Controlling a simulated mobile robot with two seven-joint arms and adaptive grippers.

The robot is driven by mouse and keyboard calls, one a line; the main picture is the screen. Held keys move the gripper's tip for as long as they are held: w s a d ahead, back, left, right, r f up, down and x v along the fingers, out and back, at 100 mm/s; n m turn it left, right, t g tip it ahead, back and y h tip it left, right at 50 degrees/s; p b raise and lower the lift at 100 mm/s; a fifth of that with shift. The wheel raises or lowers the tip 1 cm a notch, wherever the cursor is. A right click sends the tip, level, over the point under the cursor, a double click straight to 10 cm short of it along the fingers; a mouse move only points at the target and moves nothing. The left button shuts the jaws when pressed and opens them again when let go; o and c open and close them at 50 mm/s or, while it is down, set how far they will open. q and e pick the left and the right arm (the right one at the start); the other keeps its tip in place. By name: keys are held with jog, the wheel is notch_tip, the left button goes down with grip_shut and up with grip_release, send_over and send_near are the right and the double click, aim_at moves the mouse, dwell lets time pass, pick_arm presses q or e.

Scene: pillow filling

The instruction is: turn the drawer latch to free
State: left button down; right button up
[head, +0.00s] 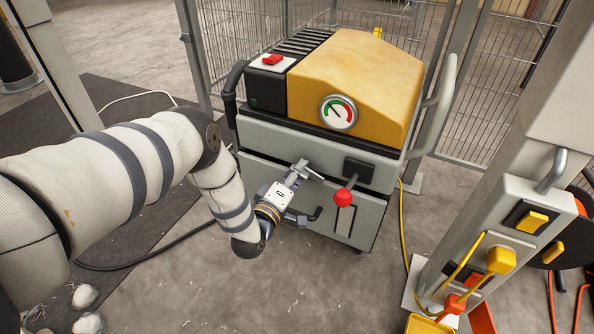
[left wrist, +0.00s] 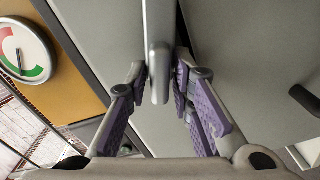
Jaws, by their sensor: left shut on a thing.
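The drawer latch (head: 309,170) is a pale metal lever on the grey front of the machine, above the lower door. It also shows in the left wrist view as a long rounded bar (left wrist: 158,70) coming down from the top. My left gripper (head: 295,178) reaches it from the left and front. Its purple-padded fingers (left wrist: 162,75) are shut on the latch, one on each side. The fingers hide part of the latch in the head view. My right gripper is in neither view.
A red-knobbed lever (head: 343,197) sticks out just right of the latch. A dark handle (head: 317,214) is below. The yellow-topped machine (head: 355,75) carries a gauge (head: 338,112). A post with yellow and red controls (head: 502,260) stands at right. The floor in front is mostly clear.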

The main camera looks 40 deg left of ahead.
pick_arm(q)
jog(key=shift+d+f+n, duration=0.1)
jog(key=shift+f+n, duration=0.1)
jog(key=shift+n, duration=1.7)
jog(key=c, duration=1.6)
grip_release()
jog(key=shift+s, duration=0.1)
jog(key=v, duration=1.2)
